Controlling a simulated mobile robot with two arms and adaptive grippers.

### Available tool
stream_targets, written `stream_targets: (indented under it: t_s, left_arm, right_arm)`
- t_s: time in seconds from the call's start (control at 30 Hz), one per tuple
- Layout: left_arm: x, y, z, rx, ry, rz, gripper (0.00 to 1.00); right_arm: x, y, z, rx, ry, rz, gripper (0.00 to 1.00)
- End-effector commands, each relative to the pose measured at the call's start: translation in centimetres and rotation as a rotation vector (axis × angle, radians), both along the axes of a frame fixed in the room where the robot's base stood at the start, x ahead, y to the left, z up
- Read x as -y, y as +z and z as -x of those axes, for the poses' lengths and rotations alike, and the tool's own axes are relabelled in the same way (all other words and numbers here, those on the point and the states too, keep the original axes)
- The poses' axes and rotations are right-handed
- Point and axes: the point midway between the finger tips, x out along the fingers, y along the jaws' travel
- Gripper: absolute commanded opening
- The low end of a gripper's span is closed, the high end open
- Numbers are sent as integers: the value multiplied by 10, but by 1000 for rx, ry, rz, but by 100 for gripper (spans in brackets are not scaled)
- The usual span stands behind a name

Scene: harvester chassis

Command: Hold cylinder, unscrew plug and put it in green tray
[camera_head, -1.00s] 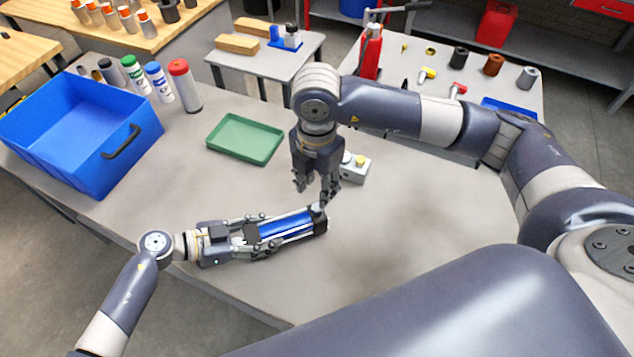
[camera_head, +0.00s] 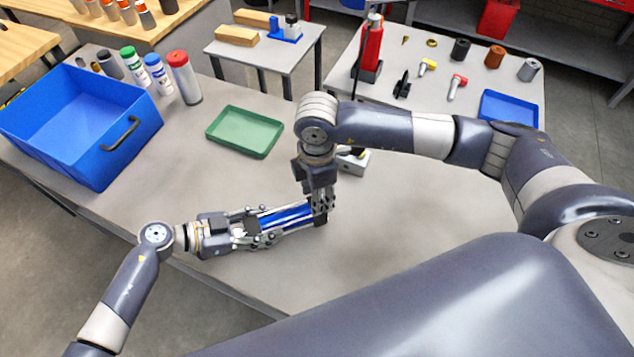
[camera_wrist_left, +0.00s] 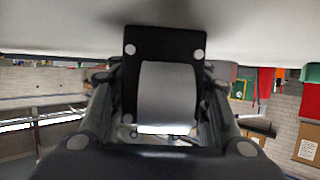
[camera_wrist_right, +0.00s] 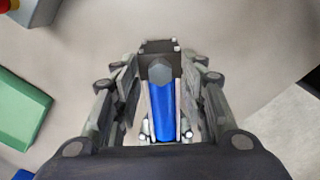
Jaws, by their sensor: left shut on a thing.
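The blue cylinder (camera_head: 286,217) with dark end caps lies roughly level above the grey table. My left gripper (camera_head: 262,228) is shut on its body from the left. In the left wrist view, a black end plate (camera_wrist_left: 185,45) shows between the fingers. My right gripper (camera_head: 322,200) points down at the cylinder's right end. In the right wrist view, its fingers (camera_wrist_right: 162,90) stand apart on both sides of the dark end block, with gaps visible. A grey hexagonal plug (camera_wrist_right: 159,73) shows on that block between them. The green tray (camera_head: 245,131) lies empty behind the cylinder.
A blue bin (camera_head: 85,125) stands at the left, with several bottles (camera_head: 183,80) behind it. The table right of the cylinder is clear. Side tables with parts stand beyond.

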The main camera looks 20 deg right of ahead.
Motion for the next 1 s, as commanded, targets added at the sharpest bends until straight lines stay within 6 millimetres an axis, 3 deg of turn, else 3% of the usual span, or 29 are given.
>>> stream_targets:
  t_s: [0.4, 0.6, 0.83, 1.0]
  left_arm:
    - [0, 0, 0, -1, 0, 1, 0]
    - [0, 0, 0, -1, 0, 1, 0]
    - [1, 1, 0, -1, 0, 1, 0]
    - [1, 1, 0, -1, 0, 1, 0]
  right_arm:
    - [0, -11, 0, 1, 1, -1, 39]
    - [0, -11, 0, 1, 2, -1, 0]
    - [0, -10, 0, 1, 41, -1, 0]
    - [0, -10, 0, 1, 289, -1, 0]
